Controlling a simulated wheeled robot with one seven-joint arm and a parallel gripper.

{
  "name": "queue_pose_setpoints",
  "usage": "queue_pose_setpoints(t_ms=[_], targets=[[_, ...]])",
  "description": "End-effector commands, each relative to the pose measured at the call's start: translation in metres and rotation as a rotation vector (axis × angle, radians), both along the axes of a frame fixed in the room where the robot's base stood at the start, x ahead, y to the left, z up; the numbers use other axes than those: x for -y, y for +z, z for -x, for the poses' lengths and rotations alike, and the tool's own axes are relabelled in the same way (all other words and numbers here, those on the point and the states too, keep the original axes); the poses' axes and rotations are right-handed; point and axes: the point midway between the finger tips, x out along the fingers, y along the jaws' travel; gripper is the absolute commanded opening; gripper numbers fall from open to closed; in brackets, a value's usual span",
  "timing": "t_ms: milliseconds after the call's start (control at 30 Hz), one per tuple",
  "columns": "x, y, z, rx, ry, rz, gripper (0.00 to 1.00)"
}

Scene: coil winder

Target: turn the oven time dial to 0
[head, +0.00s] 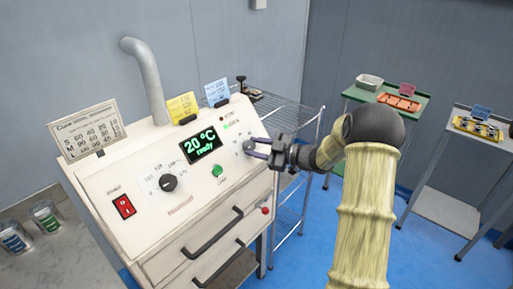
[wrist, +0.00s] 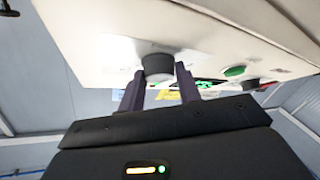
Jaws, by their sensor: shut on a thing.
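The cream oven control panel (head: 190,160) carries a dial at each side. The right-hand dial, the time dial (head: 248,146), is mostly covered by my gripper (head: 258,149). In the wrist view this dial (wrist: 158,66) is a dark grey knob between my two purple fingers (wrist: 160,86), and my gripper is shut on it. Its pointer and the number it faces are hidden or too small to read. The left-hand dial (head: 169,182) is a black knob with a scale around it. The display (head: 200,145) reads 20 °C, ready.
A green button (head: 218,170) and a red switch (head: 123,206) are on the panel. Drawers with black handles (head: 212,231) are below. A wire rack (head: 292,125) stands behind my gripper. Green (head: 353,94) and grey (head: 447,196) carts stand right. A card (head: 88,131) stands on top.

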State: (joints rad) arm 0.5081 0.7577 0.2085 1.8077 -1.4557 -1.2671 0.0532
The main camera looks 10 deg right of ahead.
Motion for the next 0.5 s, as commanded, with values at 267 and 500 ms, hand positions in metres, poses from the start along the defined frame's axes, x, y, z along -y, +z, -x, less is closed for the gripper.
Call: queue_pose_setpoints(t_ms=[267,500], targets=[[0.0004,-0.0005,0.0,0.001,-0.001,0.001,0.55],[0.0006,-0.0001,0.0003,0.0,-0.001,0.0,0.55]])
